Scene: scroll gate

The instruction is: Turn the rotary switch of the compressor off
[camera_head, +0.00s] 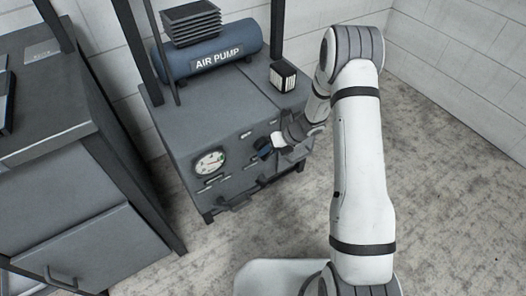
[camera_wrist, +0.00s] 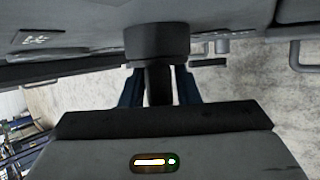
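The compressor is a grey cabinet (camera_head: 180,125) with a blue air pump tank (camera_head: 215,58) on top, at centre left in the head view. My gripper (camera_head: 264,149) is at the right part of its front panel and hides what is there. In the wrist view, a dark round rotary switch (camera_wrist: 157,42) sticks out from the grey panel. A narrower dark part of it runs down between the two blue fingertips of my gripper (camera_wrist: 159,88). The fingers are apart, with thin light gaps on both sides of that part; I see no clear contact.
A round white gauge (camera_head: 210,162) is on the panel left of my gripper. A small black and white box (camera_head: 283,76) stands on the cabinet top. A dark grey workbench (camera_head: 75,130) stands at left. The floor at right is clear.

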